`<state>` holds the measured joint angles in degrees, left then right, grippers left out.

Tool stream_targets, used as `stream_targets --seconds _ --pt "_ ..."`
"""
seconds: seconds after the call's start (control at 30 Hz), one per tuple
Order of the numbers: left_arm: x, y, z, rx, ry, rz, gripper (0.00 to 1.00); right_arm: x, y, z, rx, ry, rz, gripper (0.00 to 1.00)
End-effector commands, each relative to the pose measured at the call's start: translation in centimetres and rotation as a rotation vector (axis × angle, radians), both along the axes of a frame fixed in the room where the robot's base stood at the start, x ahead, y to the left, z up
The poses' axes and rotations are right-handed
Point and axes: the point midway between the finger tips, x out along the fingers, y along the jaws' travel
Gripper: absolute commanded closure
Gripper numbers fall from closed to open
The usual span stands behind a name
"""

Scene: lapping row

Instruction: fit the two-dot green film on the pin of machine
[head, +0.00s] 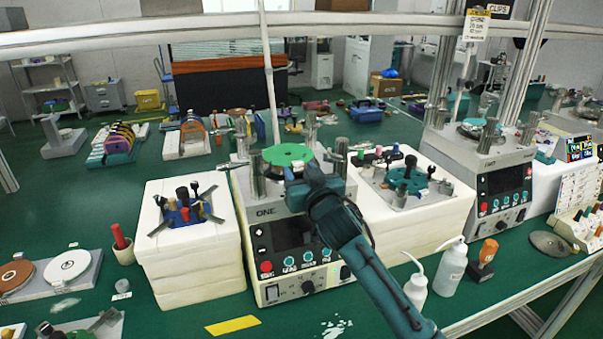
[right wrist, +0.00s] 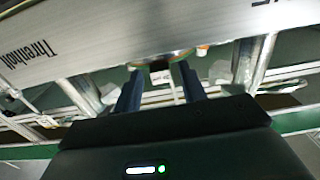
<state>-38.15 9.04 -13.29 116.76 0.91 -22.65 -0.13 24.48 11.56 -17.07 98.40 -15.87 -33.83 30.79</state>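A green disc-shaped film (head: 287,155) lies over the top of the machine marked ONE (head: 290,232); I cannot make out dots on it or whether a pin passes through it. My right gripper (head: 303,172) is at the near edge of this disc, above the machine's front. A thin green and orange rim shows just beyond the fingertips. My left gripper is not in view.
White foam stacks stand left (head: 200,262) and right (head: 425,222) of the machine, bearing fixtures. Metal posts flank the disc closely. A second machine (head: 495,185) is at the right. Squeeze bottles (head: 450,266) stand near the front edge, by my right arm.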

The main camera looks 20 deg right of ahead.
Motion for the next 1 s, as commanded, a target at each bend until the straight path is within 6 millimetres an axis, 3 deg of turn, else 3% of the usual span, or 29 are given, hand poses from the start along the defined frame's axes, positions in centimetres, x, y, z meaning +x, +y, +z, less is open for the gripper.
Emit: stream_targets --seconds 0.47,1.0 --pt "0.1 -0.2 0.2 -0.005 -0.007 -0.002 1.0 -0.7 0.0 -0.1 0.0 0.001 0.0 0.52" --pt "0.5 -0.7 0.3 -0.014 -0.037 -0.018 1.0 -11.2 -0.4 0.0 0.001 0.001 0.001 0.52"
